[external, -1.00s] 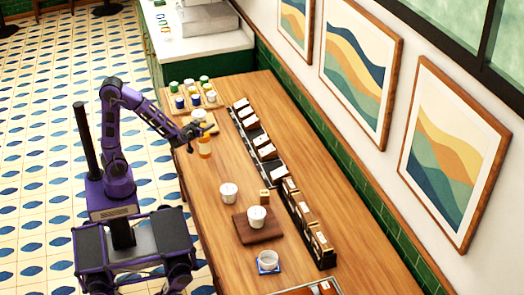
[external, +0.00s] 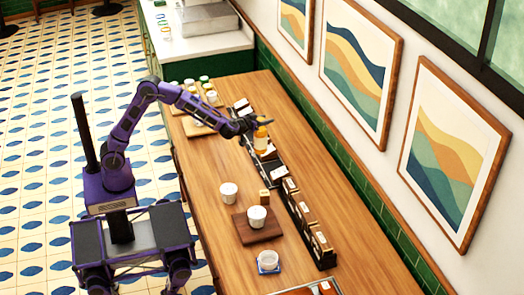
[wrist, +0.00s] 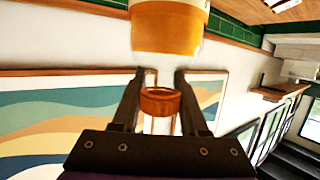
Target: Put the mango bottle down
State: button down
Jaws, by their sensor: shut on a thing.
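The mango bottle (external: 261,138) has an orange label and is held in the air in the external view, in front of the long row of packets. My gripper (external: 257,122) is shut on its upper part. In the wrist view the bottle (wrist: 168,30) reaches out of the top edge, its orange-brown cap (wrist: 160,101) between the two fingers of my gripper (wrist: 158,85). The bottle looks roughly upright in the external view. Its base overlaps the packet row there, so the height above the counter is hard to tell.
A black rack of packets (external: 310,228) runs along the wooden counter (external: 208,160). Several capped jars (external: 203,82) stand at the far end near a wooden board (external: 198,129). White cups (external: 228,193) stand nearer, one on a dark board (external: 246,231). The counter's left middle is clear.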

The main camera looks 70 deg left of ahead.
jog(key=w+d+f+m+t+h, duration=0.1)
jog(key=w+d+f+m+h, duration=0.2)
jog(key=w+d, duration=1.4)
notch_tip(320, 180, down, 10)
jog(key=w, duration=0.1)
jog(key=shift+a, duration=0.3)
jog(key=shift+w, duration=0.1)
jog(key=shift+c, duration=2.2)
grip_release()
jog(key=shift+f, duration=0.2)
